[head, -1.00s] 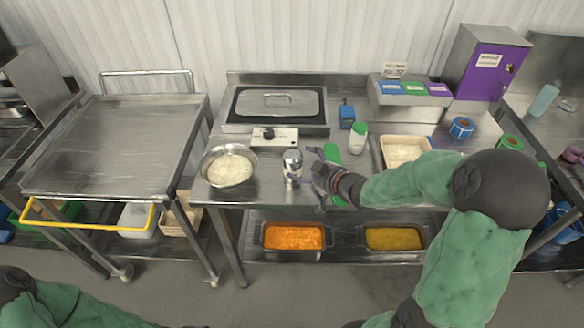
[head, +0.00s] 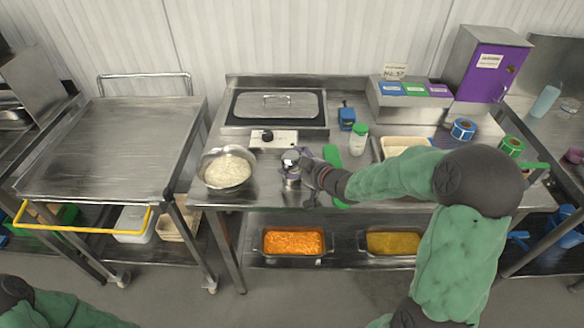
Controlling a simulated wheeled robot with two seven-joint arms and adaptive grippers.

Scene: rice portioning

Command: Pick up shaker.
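A silver metal shaker (head: 291,170) stands upright on the steel worktable, to the right of the pan of rice. My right gripper (head: 297,168) reaches it from the right. Its fingers are at the shaker's right side and overlap it in the picture. Whether they are closed on it is too small to tell. A second container, a white one with a green lid (head: 358,139), stands farther back to the right. My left gripper is out of view; only part of my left arm shows at the bottom left.
A metal pan of rice (head: 203,177) stands to the left. A green-handled tool (head: 332,156) lies behind my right gripper. A pale tray (head: 386,147) is partly behind my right arm. Orange and yellow food trays sit on the lower shelf.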

